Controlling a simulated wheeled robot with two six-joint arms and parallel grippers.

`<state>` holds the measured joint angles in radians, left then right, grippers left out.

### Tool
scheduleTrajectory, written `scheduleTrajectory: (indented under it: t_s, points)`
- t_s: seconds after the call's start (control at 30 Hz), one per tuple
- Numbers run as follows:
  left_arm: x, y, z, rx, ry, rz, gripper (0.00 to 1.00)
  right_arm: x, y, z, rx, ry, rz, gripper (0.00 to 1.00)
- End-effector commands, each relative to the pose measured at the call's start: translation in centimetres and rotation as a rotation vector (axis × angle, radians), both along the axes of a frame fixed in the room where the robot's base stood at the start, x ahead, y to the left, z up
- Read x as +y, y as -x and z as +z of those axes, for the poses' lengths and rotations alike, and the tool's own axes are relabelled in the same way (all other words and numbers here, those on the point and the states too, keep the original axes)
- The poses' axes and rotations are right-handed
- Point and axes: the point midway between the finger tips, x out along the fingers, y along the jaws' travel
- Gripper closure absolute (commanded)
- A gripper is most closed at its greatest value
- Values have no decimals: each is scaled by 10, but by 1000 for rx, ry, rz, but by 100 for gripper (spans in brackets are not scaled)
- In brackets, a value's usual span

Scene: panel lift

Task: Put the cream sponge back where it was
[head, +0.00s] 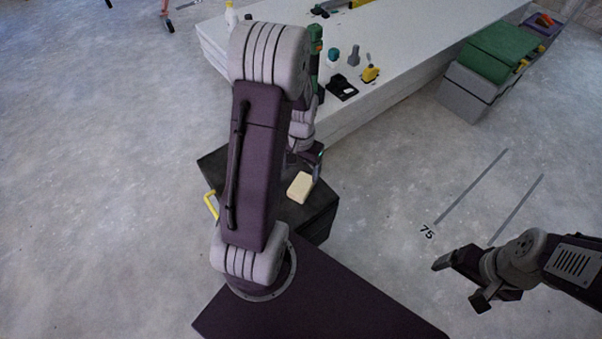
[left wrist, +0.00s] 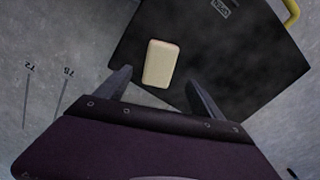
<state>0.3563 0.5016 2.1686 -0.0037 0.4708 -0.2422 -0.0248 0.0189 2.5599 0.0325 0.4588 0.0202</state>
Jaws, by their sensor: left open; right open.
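The cream sponge (head: 300,186) lies flat on the dark top of a box (head: 322,205), near its right edge. It also shows whole in the left wrist view (left wrist: 161,63). My left gripper (head: 306,163) is open and empty, partly hidden by my own arm in the head view. In the left wrist view its fingers (left wrist: 159,78) are spread to either side of the sponge's near end, apart from it. My right gripper (head: 458,285) is open and empty over the floor at the lower right.
A yellow handle (head: 211,204) stands at the box's left side. A long white table (head: 400,50) behind carries a black holder (head: 342,88), a yellow tool (head: 371,73) and bottles. Grey and green crates (head: 470,91) stand right of it.

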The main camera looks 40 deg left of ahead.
Motion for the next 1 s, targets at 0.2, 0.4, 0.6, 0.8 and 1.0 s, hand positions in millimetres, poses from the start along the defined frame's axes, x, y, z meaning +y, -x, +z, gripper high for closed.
scheduleTrajectory:
  t_s: [0.2,0.4,0.6,0.8,1.0]
  points:
    - [0,0,27,0,0,0,22,0,0,15,0,0,0,14]
    - [-22,4,40,-18,-3,-21,22,0,0,14,0,0,0,14]
    - [-104,50,76,-91,7,-84,22,0,0,14,0,0,0,14]
    - [-119,66,80,-105,14,-88,22,0,0,14,0,0,0,14]
    - [-118,65,84,-104,15,-87,22,0,0,18,0,0,0,14]
